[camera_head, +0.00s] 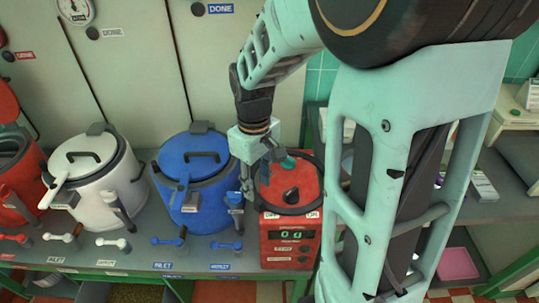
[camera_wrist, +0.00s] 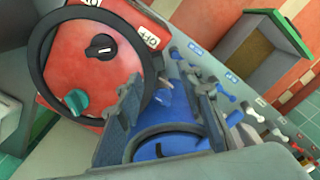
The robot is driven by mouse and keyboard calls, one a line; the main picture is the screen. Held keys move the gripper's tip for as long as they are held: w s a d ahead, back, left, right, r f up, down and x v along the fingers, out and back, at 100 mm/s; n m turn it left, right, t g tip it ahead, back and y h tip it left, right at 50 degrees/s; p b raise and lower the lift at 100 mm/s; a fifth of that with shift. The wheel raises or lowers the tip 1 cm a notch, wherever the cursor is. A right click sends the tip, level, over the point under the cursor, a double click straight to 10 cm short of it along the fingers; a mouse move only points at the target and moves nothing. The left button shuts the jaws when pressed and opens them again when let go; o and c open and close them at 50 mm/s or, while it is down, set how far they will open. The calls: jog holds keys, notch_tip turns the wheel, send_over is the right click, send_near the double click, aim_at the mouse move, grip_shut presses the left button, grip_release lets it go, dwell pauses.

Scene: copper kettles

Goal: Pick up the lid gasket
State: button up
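The lid gasket is a dark ring (camera_head: 290,210) lying on top of a red box with a digital display (camera_head: 291,245). In the wrist view the ring (camera_wrist: 38,68) circles a black knob (camera_wrist: 101,46) and a teal knob (camera_wrist: 77,101). My gripper (camera_head: 249,183) is low at the ring's left side in the head view and hides part of it. In the wrist view its fingers (camera_wrist: 166,102) are apart, one overlapping the ring's edge and the other outside it. I cannot tell whether either touches the ring. Nothing is clearly held.
A blue kettle (camera_head: 186,205) stands close left of the red box, with a white kettle (camera_head: 99,195) and a red kettle (camera_head: 14,196) beyond. Taps line the counter's front. A shelf with small boxes (camera_head: 482,187) is at the right, partly behind my arm.

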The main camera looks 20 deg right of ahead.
aim_at(259, 201)
notch_tip(259, 201, down, 7)
jog(key=shift+w+d+f, duration=0.15)
dwell(0.4)
grip_shut()
